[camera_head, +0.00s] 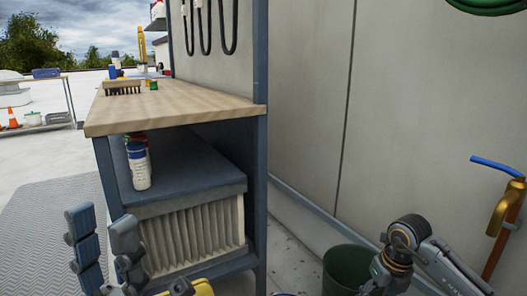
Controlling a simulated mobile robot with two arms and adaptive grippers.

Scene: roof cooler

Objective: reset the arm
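My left gripper (102,232) shows at the bottom left, with its two dark fingers pointing up and a gap between them. It is open, and I see nothing between the fingers. It appears in front of the left side of the workbench (185,104). My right arm (408,242) shows at the lower right as grey and black links. Its gripper is not visible.
White bottles with blue and red caps (139,165) stand on the bench's lower shelf, above a pleated filter (192,236). A brush (122,88) lies on the top.

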